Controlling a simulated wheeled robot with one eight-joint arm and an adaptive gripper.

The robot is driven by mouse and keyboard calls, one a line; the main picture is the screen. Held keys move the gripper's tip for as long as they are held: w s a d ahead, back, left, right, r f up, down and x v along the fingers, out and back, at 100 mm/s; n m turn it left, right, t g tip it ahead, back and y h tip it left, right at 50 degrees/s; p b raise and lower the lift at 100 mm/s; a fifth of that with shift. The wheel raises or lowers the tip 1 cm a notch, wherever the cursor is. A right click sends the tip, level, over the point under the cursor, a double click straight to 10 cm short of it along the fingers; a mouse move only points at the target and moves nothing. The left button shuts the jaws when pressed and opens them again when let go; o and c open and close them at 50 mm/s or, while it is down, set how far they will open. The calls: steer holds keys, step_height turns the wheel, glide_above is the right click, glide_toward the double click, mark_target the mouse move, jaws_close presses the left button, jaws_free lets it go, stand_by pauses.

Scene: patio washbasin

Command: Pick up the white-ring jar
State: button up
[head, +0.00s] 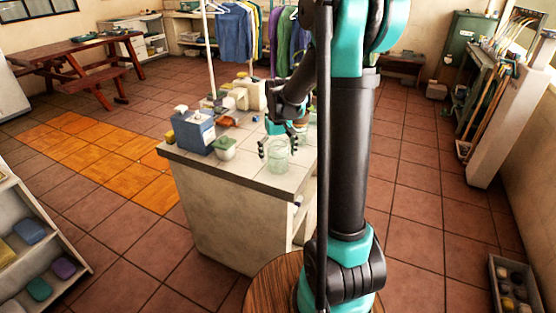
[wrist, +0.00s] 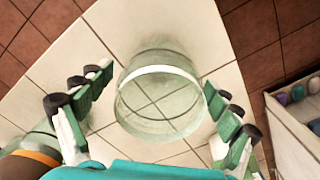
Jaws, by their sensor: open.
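The white-ring jar (wrist: 158,100) is a clear, pale green glass jar with a white band near its top. It stands on the tiled counter, and in the head view it shows as a glass jar (head: 278,155) near the counter's front edge. My gripper (head: 278,146) is open at the jar. Whether any finger touches the glass cannot be told.
Several containers stand farther back. A shelf with soaps (head: 62,268) is at the lower left. The floor around is mostly clear.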

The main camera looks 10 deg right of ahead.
step_height(320, 180, down, 2)
steer(key=c, duration=1.3)
steer(key=shift+o, duration=0.2)
steer(key=shift+r, duration=0.1)
